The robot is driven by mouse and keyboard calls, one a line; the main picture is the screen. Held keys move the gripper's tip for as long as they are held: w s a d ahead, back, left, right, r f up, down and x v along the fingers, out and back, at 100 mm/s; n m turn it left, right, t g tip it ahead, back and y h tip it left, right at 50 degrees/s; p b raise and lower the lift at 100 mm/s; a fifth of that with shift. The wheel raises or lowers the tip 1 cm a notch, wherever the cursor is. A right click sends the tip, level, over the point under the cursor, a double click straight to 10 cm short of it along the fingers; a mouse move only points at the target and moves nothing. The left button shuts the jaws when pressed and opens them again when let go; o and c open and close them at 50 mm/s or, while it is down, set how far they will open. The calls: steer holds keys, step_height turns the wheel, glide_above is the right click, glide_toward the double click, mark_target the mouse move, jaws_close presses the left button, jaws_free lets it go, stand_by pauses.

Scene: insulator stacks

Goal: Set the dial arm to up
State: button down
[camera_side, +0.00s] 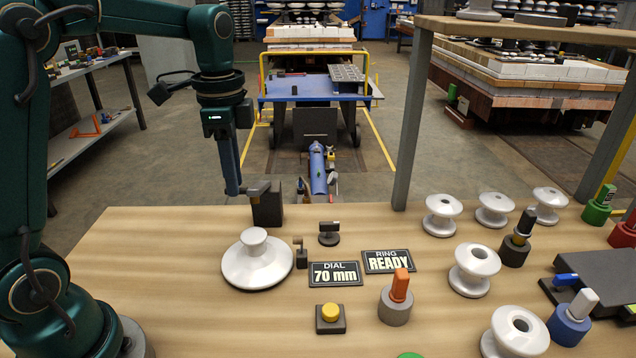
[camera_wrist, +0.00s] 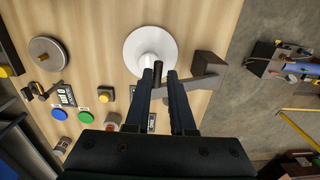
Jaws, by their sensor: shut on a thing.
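A dark upright block (camera_side: 268,208) stands at the back edge of the table, left of centre. The grey dial arm (camera_side: 259,187) reaches left from the top of the block. In the wrist view the dial arm (camera_wrist: 197,84) runs from the brown-looking block (camera_wrist: 208,67) to between my fingers. My gripper (camera_side: 233,192) points down above the table's back edge. In the wrist view my gripper (camera_wrist: 159,76) is shut on the dark end of the dial arm. The sign (camera_side: 335,274) reads DIAL 70 mm.
A white disc-shaped insulator (camera_side: 256,262) sits just in front of the block. A small dark post (camera_side: 300,253) stands beside it. A second sign (camera_side: 388,262) reads RING READY. A yellow button (camera_side: 330,313) is nearer the front. Several white insulators (camera_side: 475,268) stand to the right.

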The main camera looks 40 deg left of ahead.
steer(key=w+a+r, duration=0.4)
steer(key=w+a, duration=0.2)
steer(key=shift+a, duration=0.2)
stand_by(0.4)
steer(key=shift+w, duration=0.15)
stand_by(0.4)
steer(key=c, duration=0.9)
jaws_free()
